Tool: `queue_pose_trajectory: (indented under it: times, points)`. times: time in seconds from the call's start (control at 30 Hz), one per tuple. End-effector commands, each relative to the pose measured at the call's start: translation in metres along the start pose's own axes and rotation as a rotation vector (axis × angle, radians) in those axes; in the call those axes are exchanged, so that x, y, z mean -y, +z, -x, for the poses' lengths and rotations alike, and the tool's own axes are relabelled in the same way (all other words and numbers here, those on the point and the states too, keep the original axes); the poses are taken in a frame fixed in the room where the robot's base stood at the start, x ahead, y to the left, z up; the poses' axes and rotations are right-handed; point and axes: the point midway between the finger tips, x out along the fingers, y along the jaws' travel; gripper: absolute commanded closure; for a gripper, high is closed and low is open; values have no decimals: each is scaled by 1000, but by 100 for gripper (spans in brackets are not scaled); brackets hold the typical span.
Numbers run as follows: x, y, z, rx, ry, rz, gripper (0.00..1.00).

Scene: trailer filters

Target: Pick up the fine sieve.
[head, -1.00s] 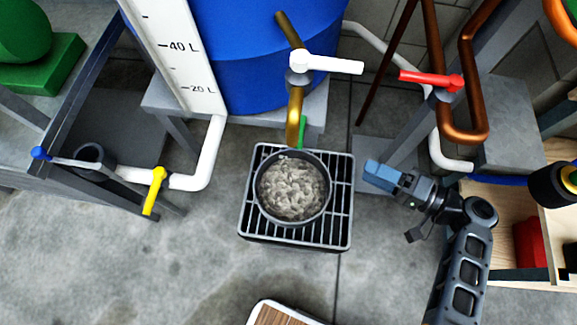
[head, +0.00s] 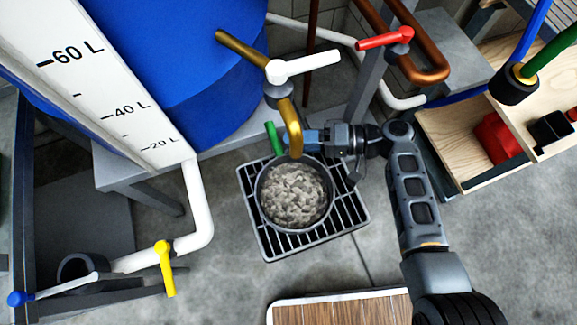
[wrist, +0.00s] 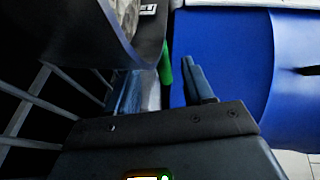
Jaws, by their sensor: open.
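The sieve (head: 262,205) is a round dark vessel filled with grey, lumpy material, resting on a black grate. Its green handle (head: 274,138) points toward the blue barrel. My gripper (head: 312,137) is at the sieve's far rim, just right of the handle, with the brass spout partly in front. In the wrist view the sieve's dark side (wrist: 85,35) fills the upper left. The green handle (wrist: 166,68) shows between the two separated blue fingers of my gripper (wrist: 160,85). I cannot tell whether either finger touches it.
The grate (head: 345,212) stands on the concrete floor. A brass spout (head: 292,128) with a white lever (head: 305,65) hangs over the sieve's far edge, close to my gripper. The blue barrel (head: 190,60) stands behind. A wooden shelf (head: 460,145) is at the right.

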Motion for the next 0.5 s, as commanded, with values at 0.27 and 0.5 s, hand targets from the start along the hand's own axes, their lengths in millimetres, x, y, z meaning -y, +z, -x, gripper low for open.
queue_pose_trajectory:
  times: [0.27,0.5]
  points:
    - [1,2,-36,2,-1,0,48]
    - [2,0,-54,-1,0,0,48]
